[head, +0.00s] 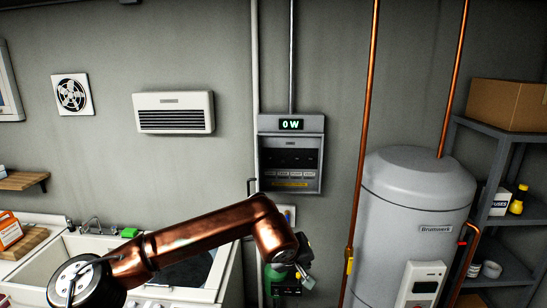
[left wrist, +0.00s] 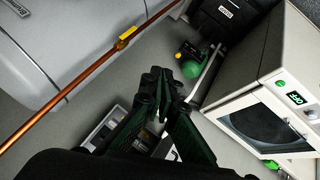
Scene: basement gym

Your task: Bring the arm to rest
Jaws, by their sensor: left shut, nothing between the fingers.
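My left arm (head: 195,240), copper-coloured, reaches in from the lower left of the head view and bends down at its far joint. My left gripper (head: 303,272) hangs at the end of it, in front of the wall below the grey electrical panel. In the left wrist view the dark fingers of the left gripper (left wrist: 164,80) come together at the tips, with nothing between them. My right gripper is in neither view.
A panel reading "0 W" (head: 291,125) is on the wall. A grey tank (head: 415,195), copper pipes (head: 366,130) and a shelf unit (head: 495,165) stand to the right. A sink (head: 45,270) is at lower left. A white appliance (left wrist: 250,95) stands right in the wrist view.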

